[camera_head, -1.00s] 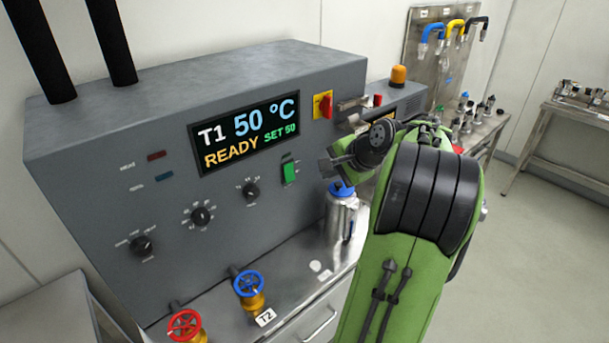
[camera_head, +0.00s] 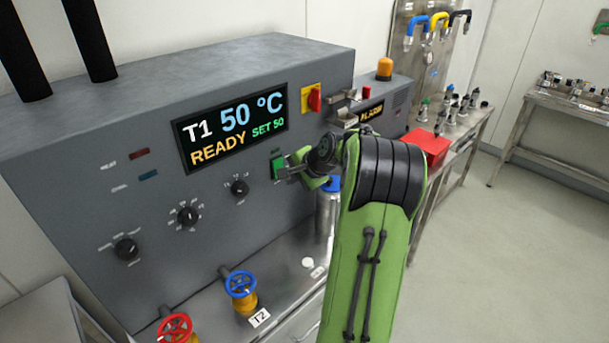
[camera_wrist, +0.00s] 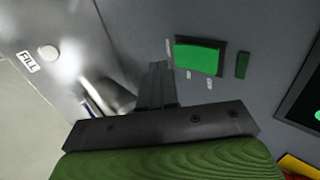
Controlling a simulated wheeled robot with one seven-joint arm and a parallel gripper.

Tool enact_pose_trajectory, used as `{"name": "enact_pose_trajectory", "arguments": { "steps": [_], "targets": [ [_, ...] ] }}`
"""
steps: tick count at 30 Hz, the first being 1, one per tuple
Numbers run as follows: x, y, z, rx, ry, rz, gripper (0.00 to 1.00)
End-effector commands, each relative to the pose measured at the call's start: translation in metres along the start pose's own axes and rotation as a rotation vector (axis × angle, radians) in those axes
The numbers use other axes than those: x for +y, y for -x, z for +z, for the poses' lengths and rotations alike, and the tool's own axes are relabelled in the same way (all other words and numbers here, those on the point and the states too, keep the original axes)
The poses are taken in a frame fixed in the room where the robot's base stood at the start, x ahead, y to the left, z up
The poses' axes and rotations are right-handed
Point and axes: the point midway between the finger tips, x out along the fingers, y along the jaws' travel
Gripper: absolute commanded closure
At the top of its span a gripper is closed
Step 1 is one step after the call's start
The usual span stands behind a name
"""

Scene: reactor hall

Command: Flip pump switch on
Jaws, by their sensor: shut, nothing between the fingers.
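The pump switch is a green rocker (camera_head: 277,166) in a dark frame on the grey panel, right of the small dial and below the display. In the wrist view the rocker (camera_wrist: 199,57) is bright green, with small pale labels around it. A small dark green piece (camera_wrist: 242,65), seemingly an unlit lamp, sits beside it. My gripper (camera_head: 287,173) is shut and empty, with its fingertips right by the switch's lower right side. In the wrist view the closed fingertips (camera_wrist: 157,68) are just left of the rocker; I cannot tell if they touch the panel.
The display (camera_head: 232,128) reads T1 50 °C, READY, SET 50. A red-yellow rotary switch (camera_head: 313,98) is above right. Blue (camera_head: 241,285) and red (camera_head: 175,328) valve wheels are at the front.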

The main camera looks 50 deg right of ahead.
Motion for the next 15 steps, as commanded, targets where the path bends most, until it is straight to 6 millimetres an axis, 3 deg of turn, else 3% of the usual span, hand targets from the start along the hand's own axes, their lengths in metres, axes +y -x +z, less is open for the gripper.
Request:
{"name": "enact_pose_trajectory", "arguments": {
  "steps": [5,15],
  "targets": [
    [-0.015,-0.014,0.000,-0.001,-0.001,0.000,1.00],
    [-0.016,-0.016,0.000,0.000,-0.002,-0.001,1.00]
  ]
}}
